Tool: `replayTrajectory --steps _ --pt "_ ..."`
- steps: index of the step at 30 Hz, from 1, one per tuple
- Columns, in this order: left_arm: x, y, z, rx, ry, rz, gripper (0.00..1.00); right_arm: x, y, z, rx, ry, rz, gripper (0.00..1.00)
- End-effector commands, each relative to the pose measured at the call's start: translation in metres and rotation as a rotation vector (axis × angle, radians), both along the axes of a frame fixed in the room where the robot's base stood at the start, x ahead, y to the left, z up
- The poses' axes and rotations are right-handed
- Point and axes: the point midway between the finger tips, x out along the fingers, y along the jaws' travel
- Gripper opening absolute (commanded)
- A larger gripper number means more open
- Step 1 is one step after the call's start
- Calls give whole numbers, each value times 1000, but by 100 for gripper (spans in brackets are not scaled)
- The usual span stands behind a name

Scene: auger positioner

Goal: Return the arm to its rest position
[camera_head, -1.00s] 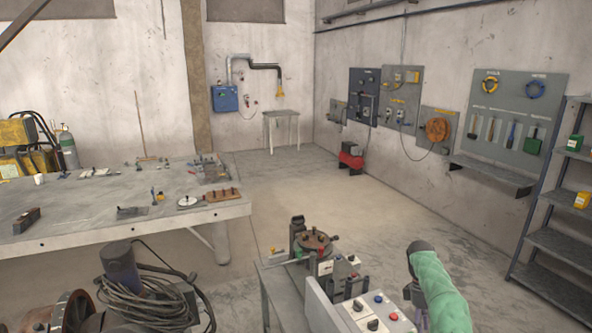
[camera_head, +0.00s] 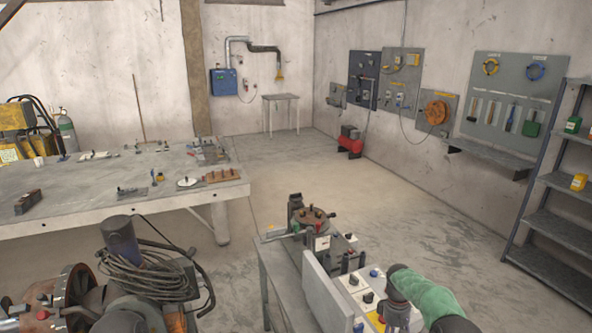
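My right arm (camera_head: 430,298), in a green sleeve with a dark joint at its end, comes in from the lower right. Its dark end part (camera_head: 397,314) hangs over the right side of the control panel, near the bottom edge. I cannot make out fingers there or tell whether it touches the panel. The control panel (camera_head: 352,283) has several knobs and buttons and stands on a small grey stand. A round brown plate fixture (camera_head: 312,219) sits behind it. My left arm and gripper are not in view.
A motor-driven machine with coiled cable (camera_head: 147,278) fills the lower left. A long grey workbench (camera_head: 95,210) with tools and parts stands at the left. Metal shelves (camera_head: 562,237) stand at the right.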

Motion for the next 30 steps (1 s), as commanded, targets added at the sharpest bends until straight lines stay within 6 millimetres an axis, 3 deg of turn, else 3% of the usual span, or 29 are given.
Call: replayTrajectory --steps 1,6,11,15,22,30 --pt "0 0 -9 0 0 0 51 -9 14 -27 25 -4 -1 49" --pt "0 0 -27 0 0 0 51 -40 65 -100 117 -54 -49 49" --pt "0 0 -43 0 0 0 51 -82 112 -156 195 -89 -126 49" --pt "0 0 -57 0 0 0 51 -129 149 -193 253 -109 -216 49" --pt "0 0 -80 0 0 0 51 -216 195 -233 308 -133 -394 49" --pt "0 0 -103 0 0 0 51 -312 219 -245 306 -155 -593 49"
